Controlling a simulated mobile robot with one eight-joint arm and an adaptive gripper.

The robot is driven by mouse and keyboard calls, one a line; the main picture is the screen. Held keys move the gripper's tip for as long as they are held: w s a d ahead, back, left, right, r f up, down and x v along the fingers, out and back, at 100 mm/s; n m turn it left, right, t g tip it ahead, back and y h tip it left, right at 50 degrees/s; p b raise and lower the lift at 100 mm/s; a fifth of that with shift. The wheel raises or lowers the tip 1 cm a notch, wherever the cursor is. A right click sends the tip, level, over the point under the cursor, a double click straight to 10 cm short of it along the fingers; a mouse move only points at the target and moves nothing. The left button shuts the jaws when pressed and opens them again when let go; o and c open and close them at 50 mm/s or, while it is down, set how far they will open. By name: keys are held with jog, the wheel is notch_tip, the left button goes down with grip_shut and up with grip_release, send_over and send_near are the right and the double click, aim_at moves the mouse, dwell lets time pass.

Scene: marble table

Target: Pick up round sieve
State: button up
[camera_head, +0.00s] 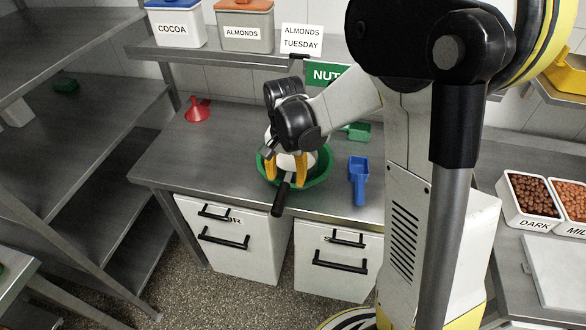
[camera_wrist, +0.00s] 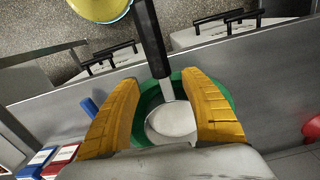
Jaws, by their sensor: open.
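The round sieve (camera_head: 282,198) has a black handle that points toward the counter's front edge in the head view. Its pale round part (camera_wrist: 172,122) lies over the green bowl (camera_wrist: 148,98), which also shows in the head view (camera_head: 322,172). My gripper (camera_head: 286,168) is above the bowl, with its yellow fingers pointing down. In the wrist view the fingers (camera_wrist: 158,80) are spread on either side of the sieve, near where the handle meets the round part. I cannot tell whether they touch it. My gripper hides part of the sieve in the head view.
A blue scoop (camera_head: 359,179) lies right of the bowl and a green scoop (camera_head: 357,131) lies behind it. A red funnel (camera_head: 197,110) stands at the back left. The grey counter (camera_head: 180,155) is clear left of the bowl. A shelf with labelled tubs (camera_head: 246,27) is above.

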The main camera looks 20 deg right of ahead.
aim_at(285, 181)
jog(key=f, duration=0.1)
jog(key=f+b, duration=0.1)
jog(key=f, duration=0.1)
jog(key=shift+w+a+f, duration=0.1)
jog(key=shift+w+f, duration=0.1)
jog(key=shift+f, duration=0.1)
jog(key=shift+r, duration=0.1)
grip_shut()
